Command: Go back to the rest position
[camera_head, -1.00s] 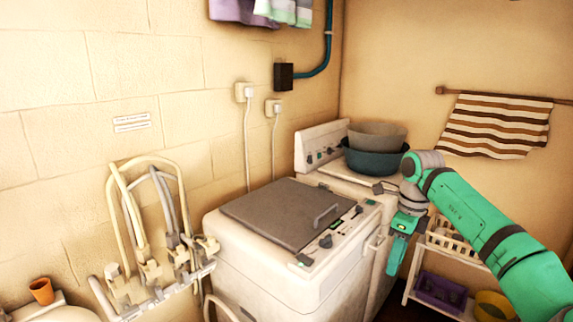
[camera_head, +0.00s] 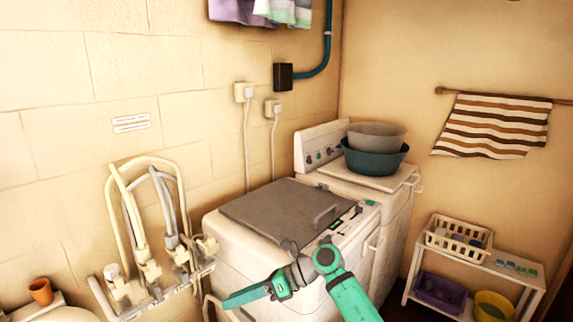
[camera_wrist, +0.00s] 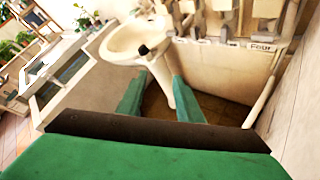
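My gripper (camera_head: 247,297) is low in the middle of the head view, pointing left in front of the white washing machine (camera_head: 262,262) with the grey lid. It is in the air, and I see nothing held in it. In the wrist view my gripper (camera_wrist: 158,98) shows two green fingers apart, with empty space between them. Past the fingers is a white washbasin (camera_wrist: 118,42) on a pedestal. My green arm comes up from the bottom of the head view.
Taps with hoses (camera_head: 150,268) are on the wall at left. A second washer (camera_head: 398,205) bears stacked basins (camera_head: 375,160). A white shelf (camera_head: 515,268) with a basket (camera_head: 458,240) stands at right. Plants (camera_wrist: 85,18) show at left in the wrist view.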

